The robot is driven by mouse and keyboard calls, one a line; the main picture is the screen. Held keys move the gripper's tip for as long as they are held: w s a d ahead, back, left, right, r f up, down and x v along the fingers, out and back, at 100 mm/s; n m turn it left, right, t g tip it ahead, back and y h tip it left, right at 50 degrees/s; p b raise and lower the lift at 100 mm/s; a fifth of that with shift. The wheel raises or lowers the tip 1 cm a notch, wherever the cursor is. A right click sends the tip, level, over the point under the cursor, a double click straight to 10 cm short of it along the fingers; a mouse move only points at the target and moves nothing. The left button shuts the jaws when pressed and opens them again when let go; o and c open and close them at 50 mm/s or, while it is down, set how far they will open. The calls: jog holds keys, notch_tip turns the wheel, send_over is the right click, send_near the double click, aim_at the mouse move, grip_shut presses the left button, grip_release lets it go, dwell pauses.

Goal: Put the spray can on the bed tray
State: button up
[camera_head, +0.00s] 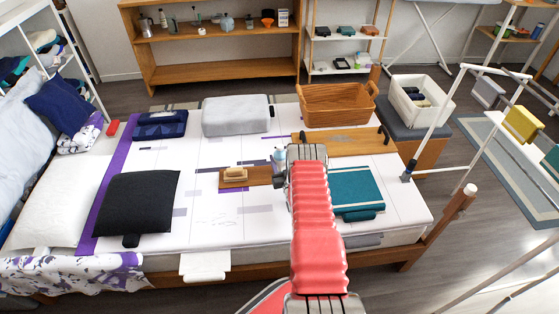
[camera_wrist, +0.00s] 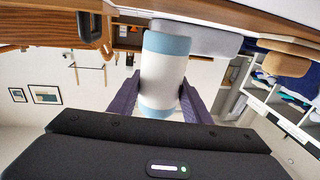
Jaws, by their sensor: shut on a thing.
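The spray can (camera_wrist: 160,82) is a white cylinder with pale blue bands at both ends. In the wrist view it sits between the two dark fingers of my gripper (camera_wrist: 160,97), which are shut on it. In the head view only a small part of the can (camera_head: 279,155) shows past my red arm, above the bed. The bed tray (camera_head: 350,143) is a flat wooden board with black handles, lying on the bed to the right of the can. A wooden surface with a black handle, apparently this tray (camera_wrist: 45,22), shows at the wrist view's upper left.
A wicker basket (camera_head: 338,105) and a grey cushion (camera_head: 236,116) lie behind. A teal folded item (camera_head: 355,188) lies in front of the tray. A small board with a wooden brush (camera_head: 234,175) is left of the can. A white rail (camera_head: 436,125) rises at the right.

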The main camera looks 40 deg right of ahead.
jog(key=o, duration=1.4)
jog(key=shift+s+f, duration=0.2)
jog(key=shift+f, duration=0.25)
jog(key=shift+o, duration=0.2)
jog(key=shift+d, duration=0.1)
jog(key=shift+w+r, duration=0.1)
jog(key=shift+r, duration=0.4)
jog(key=v, duration=1.1)
jog(key=shift+s+a, duration=0.3)
jog(key=shift+a, duration=0.05)
jog(key=shift+r, duration=0.25)
